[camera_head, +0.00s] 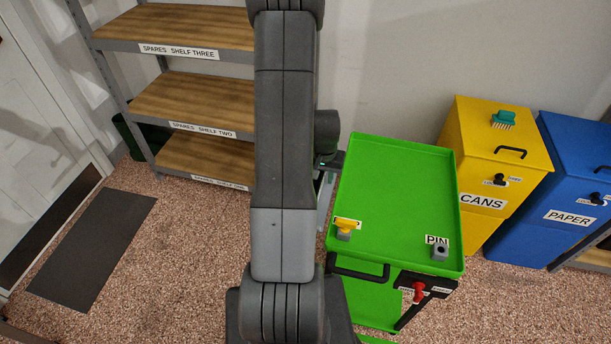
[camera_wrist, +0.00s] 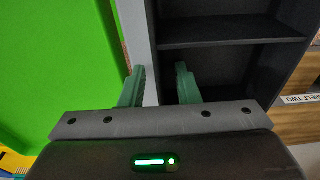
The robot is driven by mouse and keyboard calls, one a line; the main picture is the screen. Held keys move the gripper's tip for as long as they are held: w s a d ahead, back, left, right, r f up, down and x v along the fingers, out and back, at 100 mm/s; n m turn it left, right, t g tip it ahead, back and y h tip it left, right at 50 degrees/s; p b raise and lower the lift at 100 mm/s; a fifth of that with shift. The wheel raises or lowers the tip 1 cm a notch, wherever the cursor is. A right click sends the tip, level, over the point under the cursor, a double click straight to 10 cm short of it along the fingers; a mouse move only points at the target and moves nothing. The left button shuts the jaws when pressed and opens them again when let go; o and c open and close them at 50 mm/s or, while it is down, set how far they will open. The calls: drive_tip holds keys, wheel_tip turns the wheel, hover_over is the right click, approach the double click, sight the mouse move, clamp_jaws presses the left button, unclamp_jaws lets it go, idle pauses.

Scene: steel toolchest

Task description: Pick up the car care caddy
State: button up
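I cannot make out a car care caddy in either view. My gripper shows in the wrist view (camera_wrist: 160,78) with its two green fingers apart and nothing seen between them. Behind the fingers stands a dark open shelf unit (camera_wrist: 232,32), and the compartments in view look empty. In the head view my own arm covers the middle of the picture, and most of my gripper is hidden behind it, just left of the green cart (camera_head: 395,185).
Spares shelves (camera_head: 200,98) stand left, with a dark green bin (camera_head: 125,135). Yellow CANS (camera_head: 480,150) and blue PAPER (camera_head: 570,170) bins stand right. Floor beside the mat (camera_head: 92,245) is clear.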

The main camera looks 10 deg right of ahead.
drive_tip(key=shift+f+b, duration=0.2)
drive_tip(key=shift+b, duration=0.1)
clamp_jaws()
drive_tip(key=shift+r+p, duration=0.25)
drive_tip(key=shift+p, duration=0.1)
